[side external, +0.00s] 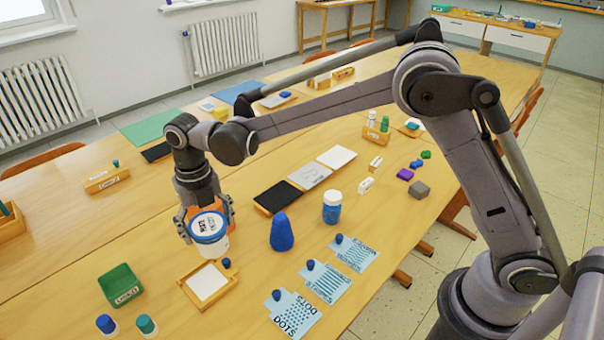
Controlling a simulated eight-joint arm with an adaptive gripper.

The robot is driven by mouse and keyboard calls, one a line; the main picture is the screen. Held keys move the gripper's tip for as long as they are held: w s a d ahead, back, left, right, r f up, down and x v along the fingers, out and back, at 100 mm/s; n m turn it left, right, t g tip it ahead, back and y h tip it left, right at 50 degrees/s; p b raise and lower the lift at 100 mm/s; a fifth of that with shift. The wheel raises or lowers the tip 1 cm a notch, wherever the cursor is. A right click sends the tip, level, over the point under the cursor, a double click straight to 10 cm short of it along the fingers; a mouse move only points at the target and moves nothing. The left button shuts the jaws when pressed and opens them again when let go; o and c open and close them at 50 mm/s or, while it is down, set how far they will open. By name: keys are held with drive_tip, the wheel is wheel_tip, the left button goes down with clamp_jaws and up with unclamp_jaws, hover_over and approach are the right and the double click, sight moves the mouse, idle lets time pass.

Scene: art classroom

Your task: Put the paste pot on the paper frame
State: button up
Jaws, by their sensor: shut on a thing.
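The paste pot (214,247) is white with a blue rim and a printed label on its top. My gripper (207,224) is shut on it from above, with fingers on its sides, and the pot looks upright. The paper frame (183,283) is a shallow wooden frame with a white sheet (207,282) in it and a small blue knob (226,263) at its far right corner. The pot is just behind the frame in the picture, its lower part close to the frame's far edge. I cannot tell how high above the table it is.
A blue cone (282,232) and a blue-and-white jar (332,207) stand to the right. A green box (121,286) is to the left, and two small capped pots (107,325) (147,326) are at the front. Blue stencil cards (295,314) lie front right.

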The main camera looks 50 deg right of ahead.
sight(204, 251)
drive_tip(key=shift+w+a+f, duration=0.1)
drive_tip(key=shift+a+f, duration=0.3)
drive_tip(key=shift+a, duration=0.2)
drive_tip(key=shift+a+f, duration=0.4)
drive_tip(key=shift+a, duration=0.2)
drive_tip(key=shift+f, duration=2)
drive_tip(key=shift+f, duration=0.6)
drive_tip(key=o, duration=1.4)
